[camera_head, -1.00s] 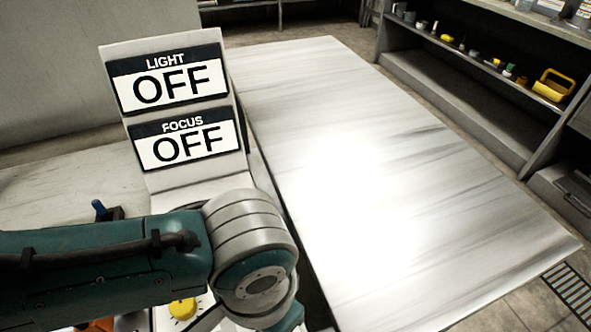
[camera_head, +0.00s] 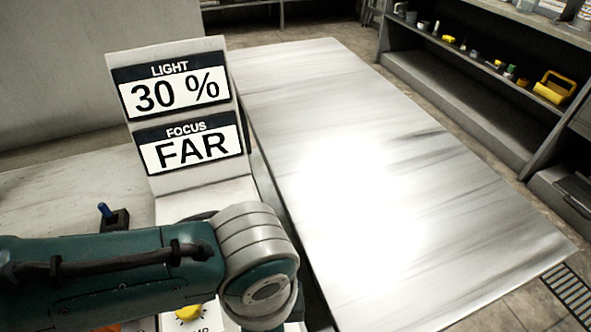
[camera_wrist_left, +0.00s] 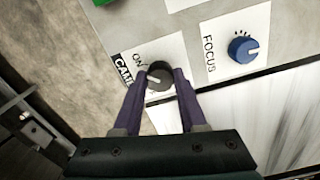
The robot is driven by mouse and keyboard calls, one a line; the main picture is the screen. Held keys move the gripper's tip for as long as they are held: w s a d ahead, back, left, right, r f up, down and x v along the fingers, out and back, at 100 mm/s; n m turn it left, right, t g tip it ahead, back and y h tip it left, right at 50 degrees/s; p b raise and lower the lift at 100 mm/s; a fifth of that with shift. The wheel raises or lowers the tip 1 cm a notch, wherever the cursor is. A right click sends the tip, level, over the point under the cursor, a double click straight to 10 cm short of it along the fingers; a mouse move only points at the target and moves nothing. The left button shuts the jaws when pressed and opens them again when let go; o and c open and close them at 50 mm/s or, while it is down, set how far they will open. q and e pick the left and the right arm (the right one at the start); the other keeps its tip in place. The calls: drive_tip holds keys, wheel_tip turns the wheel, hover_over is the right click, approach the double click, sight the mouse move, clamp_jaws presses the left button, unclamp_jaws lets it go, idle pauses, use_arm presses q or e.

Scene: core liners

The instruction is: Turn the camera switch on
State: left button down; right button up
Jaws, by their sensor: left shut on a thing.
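The camera switch (camera_wrist_left: 159,72) is a dark grey round knob with a pale pointer mark. It sits on a white label in the left wrist view, with "ON" printed beside it and part of the word "CAMERA" at the edge. My left gripper (camera_wrist_left: 160,84) has its two purple fingers on either side of the knob and is shut on it. In the head view my left arm covers the switch and gripper. The display panel (camera_head: 185,115) reads "LIGHT 30 %" and "FOCUS FAR". My right gripper is not in view.
A blue focus knob (camera_wrist_left: 243,48) is close to the right of the switch, and part of a green piece (camera_wrist_left: 103,2) shows above. In the head view are a yellow knob (camera_head: 188,313), a blue-handled lever (camera_head: 105,211) and a wide, bare pale table (camera_head: 450,215).

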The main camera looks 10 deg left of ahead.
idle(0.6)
use_arm(q)
drive_tip(key=shift+c, duration=2.3)
unclamp_jaws()
wheel_tip(320, 180, up, 9)
drive_tip(key=p, duration=0.3)
drive_tip(key=shift+f, duration=0.1)
drive_tip(key=shift+r, duration=0.6)
